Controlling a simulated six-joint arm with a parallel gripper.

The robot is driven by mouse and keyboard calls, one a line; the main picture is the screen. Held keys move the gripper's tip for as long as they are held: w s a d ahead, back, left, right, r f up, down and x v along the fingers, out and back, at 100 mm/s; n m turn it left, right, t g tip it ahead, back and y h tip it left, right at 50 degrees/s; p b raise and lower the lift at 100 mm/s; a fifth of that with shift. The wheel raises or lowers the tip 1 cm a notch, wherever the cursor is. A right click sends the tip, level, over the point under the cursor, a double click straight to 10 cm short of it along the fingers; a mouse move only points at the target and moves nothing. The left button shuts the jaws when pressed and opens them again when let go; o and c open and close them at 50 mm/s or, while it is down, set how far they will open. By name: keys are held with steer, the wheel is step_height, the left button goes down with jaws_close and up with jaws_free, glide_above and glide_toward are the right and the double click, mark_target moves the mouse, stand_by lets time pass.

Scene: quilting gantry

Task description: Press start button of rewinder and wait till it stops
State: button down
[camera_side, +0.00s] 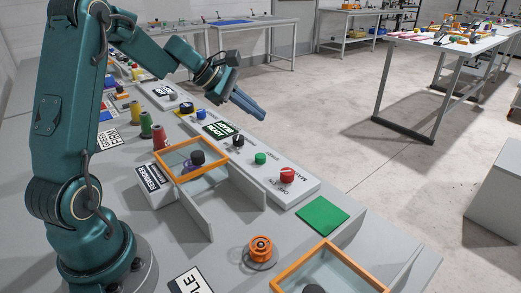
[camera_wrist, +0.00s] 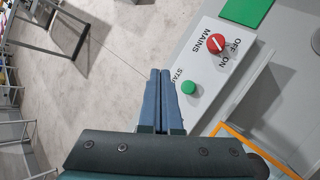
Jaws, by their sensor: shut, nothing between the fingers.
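A green button (camera_side: 260,158) stands on a long white control panel (camera_side: 312,189), beside a red mains knob (camera_side: 287,175). In the wrist view the green button (camera_wrist: 189,87) has lettering beside it beginning "STA", and the red knob (camera_wrist: 216,43) is marked OFF and ON. The rewinder's label (camera_side: 152,178) is on a white block beside an orange-framed clear box (camera_side: 166,153). My gripper (camera_side: 262,115) is shut and empty, above and behind the panel in the side view. In the wrist view its fingertips (camera_wrist: 160,72) appear just left of the green button, apart from it.
A black knob (camera_side: 238,141) and a green label plate are further along the panel. Coloured thread cones (camera_side: 158,136) stand left. Space above the green button looks clear.

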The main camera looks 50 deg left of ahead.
mark_target(256, 156)
steer(key=shift+f, duration=4.3)
steer(key=shift+f, duration=0.4)
steer(key=shift+f, duration=0.55)
steer(key=shift+r, duration=1)
steer(key=shift+r, duration=2.45)
